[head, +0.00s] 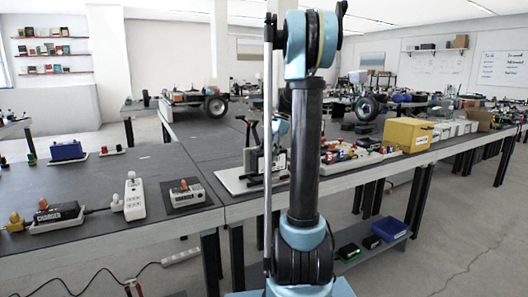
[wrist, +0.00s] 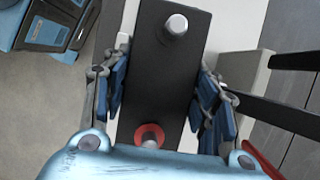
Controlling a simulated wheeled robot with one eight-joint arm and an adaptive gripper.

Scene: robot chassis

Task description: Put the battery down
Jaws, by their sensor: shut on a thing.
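The battery (wrist: 165,75) is a long dark block in the wrist view, with a silver round terminal at its far end and a terminal with a red ring near my wrist. My gripper (wrist: 163,84) has its blue finger pads on both long sides of it and is shut on it. In the head view my gripper (head: 268,158) is above a white board at the front table edge, largely hidden behind my arm. I cannot tell whether the battery touches anything below. A charger (head: 58,212) labelled CHARGER stands on the left table, and another charger (head: 187,194) stands further right.
The white board (head: 236,180) lies at the table's front edge. A white power strip (head: 134,198) is between the chargers. A blue box (head: 66,151) stands at the back left. A yellow bin (head: 407,135) is at the right. The grey tabletop (head: 150,162) has free room behind the chargers.

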